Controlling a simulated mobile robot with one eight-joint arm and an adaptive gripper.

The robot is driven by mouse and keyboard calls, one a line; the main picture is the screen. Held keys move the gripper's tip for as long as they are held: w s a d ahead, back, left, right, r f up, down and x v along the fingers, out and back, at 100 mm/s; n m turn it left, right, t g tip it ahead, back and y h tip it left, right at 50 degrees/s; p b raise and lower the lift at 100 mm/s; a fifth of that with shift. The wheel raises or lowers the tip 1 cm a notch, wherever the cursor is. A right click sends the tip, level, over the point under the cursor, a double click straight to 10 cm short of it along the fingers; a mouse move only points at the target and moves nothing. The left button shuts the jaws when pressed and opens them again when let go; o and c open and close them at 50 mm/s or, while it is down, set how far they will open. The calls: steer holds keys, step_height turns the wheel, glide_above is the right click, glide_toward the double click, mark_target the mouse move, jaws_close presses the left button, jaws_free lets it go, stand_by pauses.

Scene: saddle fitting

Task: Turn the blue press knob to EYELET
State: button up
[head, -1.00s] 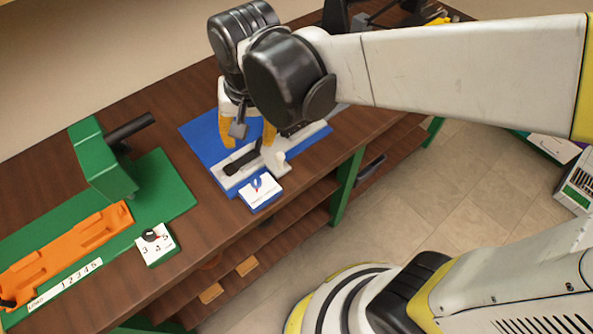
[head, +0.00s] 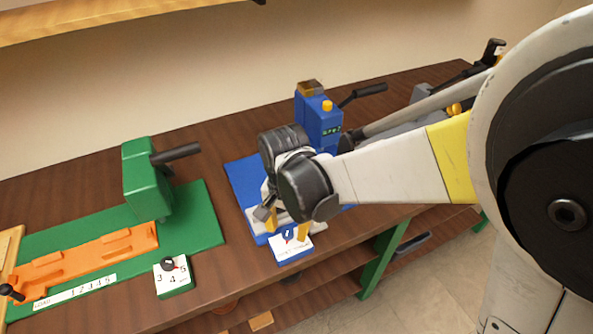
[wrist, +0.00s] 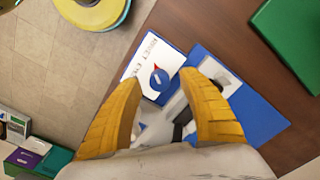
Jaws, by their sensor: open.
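The blue press knob (head: 287,235) sits on a white dial plate (head: 293,252) at the front edge of the blue press base. In the wrist view the knob (wrist: 159,79) is a small blue disc with a red and white pointer, and the dial plate (wrist: 143,65) has lettering too small to read surely. My gripper (head: 288,233) is open, its two yellow fingers pointing down over the dial plate. In the wrist view my gripper (wrist: 160,78) has one finger on either side of the knob, with gaps between. Whether the fingertips reach knob height is unclear.
The blue press (head: 319,122) with a dark lever stands behind my wrist. To the left are a green press (head: 147,178), an orange fixture (head: 90,258) and a numbered black-knob dial (head: 173,281). The table's front edge is close to the blue dial.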

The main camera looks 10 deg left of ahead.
steer(key=shift+f, duration=0.6)
jaws_close()
steer(key=shift+n, duration=0.3)
steer(key=n, duration=0.9)
steer(key=shift+n, duration=2)
